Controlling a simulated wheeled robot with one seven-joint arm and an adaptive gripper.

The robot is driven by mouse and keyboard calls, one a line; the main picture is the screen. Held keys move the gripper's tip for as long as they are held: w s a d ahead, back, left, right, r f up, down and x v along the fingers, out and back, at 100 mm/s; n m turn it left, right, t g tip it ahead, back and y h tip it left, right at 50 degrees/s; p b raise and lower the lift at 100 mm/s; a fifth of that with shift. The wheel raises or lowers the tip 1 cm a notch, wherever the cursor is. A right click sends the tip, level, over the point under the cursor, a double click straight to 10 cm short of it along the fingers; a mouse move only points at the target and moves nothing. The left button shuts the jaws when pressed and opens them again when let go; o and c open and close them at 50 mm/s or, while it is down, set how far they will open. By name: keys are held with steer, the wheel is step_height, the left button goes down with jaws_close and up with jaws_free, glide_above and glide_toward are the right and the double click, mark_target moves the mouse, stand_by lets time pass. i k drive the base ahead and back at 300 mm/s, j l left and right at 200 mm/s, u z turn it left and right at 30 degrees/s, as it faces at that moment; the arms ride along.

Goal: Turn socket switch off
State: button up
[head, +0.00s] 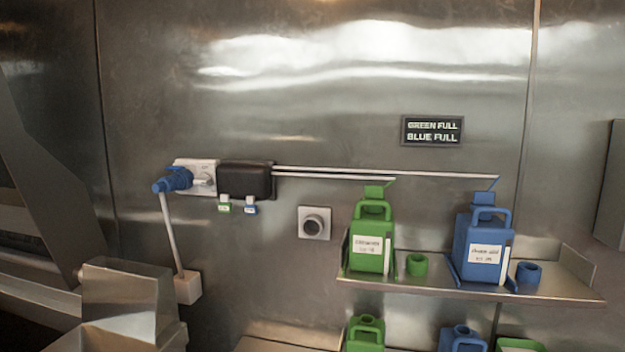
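The socket (209,165) is a pale plate on the metal wall, left of centre in the head view. A small round light-grey knob, seemingly its switch (204,181), is on the front; its setting is too small to tell. A blue plug (173,180) sits at the socket's left side, with a pale cable (171,232) hanging from it. A black box (245,180) adjoins the socket on the right. My gripper is not in view.
A green jug (371,239) and a blue jug (482,250) stand on a metal shelf (440,286) at right. Two thin tubes run from the black box towards them. A sign (432,131) reads "GREEN FULL, BLUE FULL". A square outlet (314,223) is below the tubes.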

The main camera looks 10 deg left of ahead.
mark_target(205, 178)
steer(key=i+j+u, duration=0.15)
steer(key=i+u, duration=0.55)
steer(key=i, duration=0.15)
